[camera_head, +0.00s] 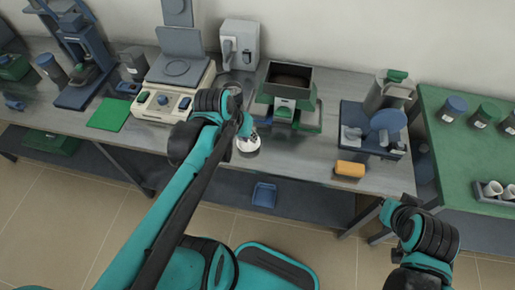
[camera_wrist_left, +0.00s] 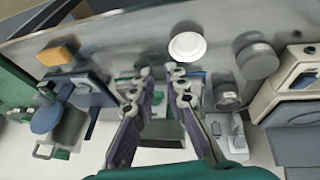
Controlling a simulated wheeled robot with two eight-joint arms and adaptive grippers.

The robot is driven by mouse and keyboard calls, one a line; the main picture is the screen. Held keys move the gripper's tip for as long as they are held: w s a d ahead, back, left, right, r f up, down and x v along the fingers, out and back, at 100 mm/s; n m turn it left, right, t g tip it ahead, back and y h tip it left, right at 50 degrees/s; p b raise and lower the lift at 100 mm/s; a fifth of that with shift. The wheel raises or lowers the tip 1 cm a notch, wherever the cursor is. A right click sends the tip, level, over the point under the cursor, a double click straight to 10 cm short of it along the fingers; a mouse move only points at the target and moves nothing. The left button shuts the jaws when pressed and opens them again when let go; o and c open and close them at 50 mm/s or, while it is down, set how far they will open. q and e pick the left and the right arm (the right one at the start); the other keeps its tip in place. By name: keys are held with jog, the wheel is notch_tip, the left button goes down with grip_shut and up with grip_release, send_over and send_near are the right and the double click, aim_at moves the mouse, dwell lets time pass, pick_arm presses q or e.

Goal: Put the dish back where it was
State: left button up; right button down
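A round white dish (camera_head: 248,143) lies on the grey table close to its front edge. It also shows in the left wrist view (camera_wrist_left: 187,46), flat and uncovered. My left gripper (camera_wrist_left: 156,84) is open, its two fingers apart with nothing held between them. In the wrist view the dish lies beyond the fingertips and slightly right, apart from them. In the head view my left arm reaches over the table and largely hides its own gripper. My right gripper (camera_head: 390,209) is low at the right, in front of the table; its finger opening is not clear.
A green-and-grey device with an open square top (camera_head: 290,82) stands behind the dish. A cream balance-like instrument (camera_head: 172,90) is left, a blue tray with grey parts (camera_head: 352,118) right. An orange block (camera_head: 350,169) lies near the front edge. A green table (camera_head: 455,150) adjoins at right.

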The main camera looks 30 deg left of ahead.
pick_arm(q)
jog(key=s+d+r+m+t+y, duration=0.1)
jog(key=s+d+m+t, duration=0.1)
jog(key=d, duration=0.3)
jog(key=shift+s+d+r+m, duration=0.15)
jog(key=shift+s+r+m, duration=0.2)
jog(key=shift+s, duration=0.55)
jog(key=shift+f, duration=0.15)
